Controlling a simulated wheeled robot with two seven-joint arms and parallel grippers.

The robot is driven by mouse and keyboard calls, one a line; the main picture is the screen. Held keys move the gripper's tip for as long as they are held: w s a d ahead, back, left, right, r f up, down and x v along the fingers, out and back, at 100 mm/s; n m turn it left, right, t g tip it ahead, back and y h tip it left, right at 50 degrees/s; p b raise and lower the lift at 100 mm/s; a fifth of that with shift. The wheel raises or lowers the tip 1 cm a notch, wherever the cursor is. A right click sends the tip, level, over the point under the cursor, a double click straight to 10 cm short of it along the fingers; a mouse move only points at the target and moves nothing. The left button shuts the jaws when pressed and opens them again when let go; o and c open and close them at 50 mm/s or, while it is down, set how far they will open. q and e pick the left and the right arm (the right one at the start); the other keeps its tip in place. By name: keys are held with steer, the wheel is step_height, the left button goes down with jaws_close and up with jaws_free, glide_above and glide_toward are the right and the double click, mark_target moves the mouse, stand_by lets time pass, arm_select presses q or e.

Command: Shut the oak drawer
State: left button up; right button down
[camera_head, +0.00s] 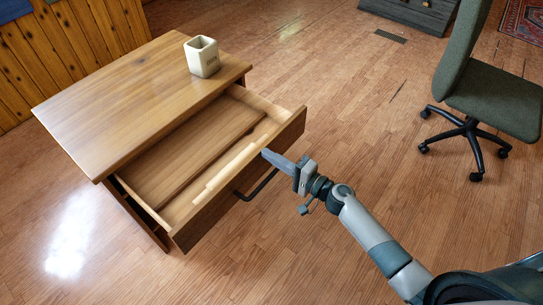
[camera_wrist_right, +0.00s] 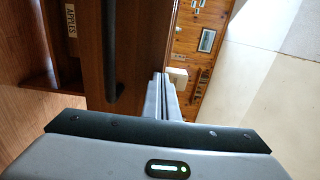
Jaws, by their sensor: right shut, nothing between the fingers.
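The oak drawer (camera_head: 290,137) stands pulled out from the low wooden cabinet (camera_head: 110,95), its inside open to view. Its front carries a dark bar handle (camera_head: 258,187), which also shows in the right wrist view (camera_wrist_right: 109,50). My right gripper (camera_head: 266,154) is shut and empty. In the head view its fingertips overlap the upper part of the drawer front, to the right of the handle; I cannot tell whether they touch it. In the wrist view the closed fingers (camera_wrist_right: 161,92) point at the wooden front beside the handle. My left gripper is not in view.
A pale rod like a rolling pin (camera_head: 231,168) lies in the drawer near its front. A cream square pot (camera_head: 202,57) stands on the cabinet top. A green office chair (camera_head: 490,95) stands at the right. The wooden floor around the drawer is clear.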

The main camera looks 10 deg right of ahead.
steer(key=shift+w, duration=0.1)
steer(key=b+x, duration=0.4)
steer(key=x, duration=0.7)
steer(key=shift+w+a+f, duration=0.1)
steer(key=shift+a, duration=0.05)
arm_select(q)
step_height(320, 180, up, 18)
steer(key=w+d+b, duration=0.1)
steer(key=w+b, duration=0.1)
steer(key=b, duration=0.1)
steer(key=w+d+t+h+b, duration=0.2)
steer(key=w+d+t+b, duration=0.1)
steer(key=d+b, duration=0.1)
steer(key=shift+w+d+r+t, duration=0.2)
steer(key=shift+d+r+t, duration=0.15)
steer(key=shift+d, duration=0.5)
arm_select(e)
steer(key=x, duration=1.5)
